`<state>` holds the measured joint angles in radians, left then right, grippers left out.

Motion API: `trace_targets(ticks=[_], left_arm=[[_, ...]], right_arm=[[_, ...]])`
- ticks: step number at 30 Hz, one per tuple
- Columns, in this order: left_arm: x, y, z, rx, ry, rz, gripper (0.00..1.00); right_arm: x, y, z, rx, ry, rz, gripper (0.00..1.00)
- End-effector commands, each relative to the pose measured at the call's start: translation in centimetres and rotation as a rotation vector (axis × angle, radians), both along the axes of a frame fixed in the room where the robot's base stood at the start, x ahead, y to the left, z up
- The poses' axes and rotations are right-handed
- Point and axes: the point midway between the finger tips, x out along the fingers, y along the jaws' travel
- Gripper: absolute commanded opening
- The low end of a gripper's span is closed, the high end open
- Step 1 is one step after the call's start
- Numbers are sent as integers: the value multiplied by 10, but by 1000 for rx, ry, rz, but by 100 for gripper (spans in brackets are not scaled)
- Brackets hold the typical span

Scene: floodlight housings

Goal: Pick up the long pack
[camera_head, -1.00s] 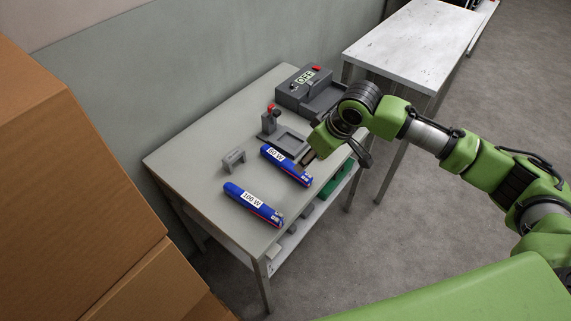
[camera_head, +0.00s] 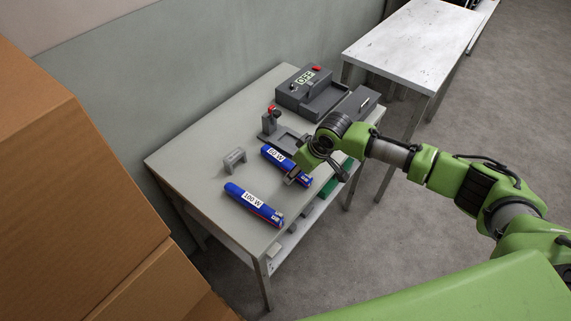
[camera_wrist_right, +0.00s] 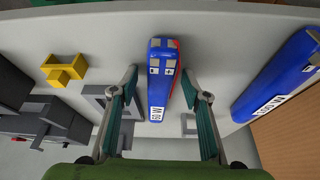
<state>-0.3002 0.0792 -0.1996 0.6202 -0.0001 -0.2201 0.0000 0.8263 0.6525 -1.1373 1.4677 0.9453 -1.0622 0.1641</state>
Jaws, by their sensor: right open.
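Two blue packs with red stripes lie on the grey table (camera_head: 190,160). The longer one, labelled 100 W (camera_head: 254,203), lies nearer the front; it also shows in the right wrist view (camera_wrist_right: 275,80), at the right and cut off by the edge. The shorter one, labelled 60 W (camera_head: 273,153), lies behind it and is partly hidden by my right gripper (camera_head: 292,178). In the right wrist view the open fingers of my right gripper (camera_wrist_right: 160,82) stand on either side of the 60 W pack (camera_wrist_right: 160,95), with gaps visible. My left gripper is not in view.
A small grey bracket (camera_head: 234,160) stands left of the packs. A grey fixture with a red top (camera_head: 270,122) and a grey device (camera_head: 305,88) stand further back. A yellow piece (camera_wrist_right: 65,70) shows in the wrist view. Cardboard boxes (camera_head: 70,200) fill the left.

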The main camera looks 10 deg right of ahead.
Motion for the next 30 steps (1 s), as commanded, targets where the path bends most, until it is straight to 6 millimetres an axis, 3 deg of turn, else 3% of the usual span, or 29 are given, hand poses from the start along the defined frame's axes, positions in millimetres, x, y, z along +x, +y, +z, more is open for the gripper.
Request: trace_targets(ticks=[4, 9, 23, 28, 30], left_arm=[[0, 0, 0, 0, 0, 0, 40], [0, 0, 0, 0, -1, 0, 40], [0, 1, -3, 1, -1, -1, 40], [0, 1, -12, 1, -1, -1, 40], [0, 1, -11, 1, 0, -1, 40]], right_arm=[[0, 0, 0, -1, 1, 0, 40], [0, 0, 0, -1, 1, 0, 0], [1, 0, 8, 2, -3, 0, 0], [2, 1, 31, 4, -7, 2, 0], [-6, 3, 42, 4, -4, 3, 0]])
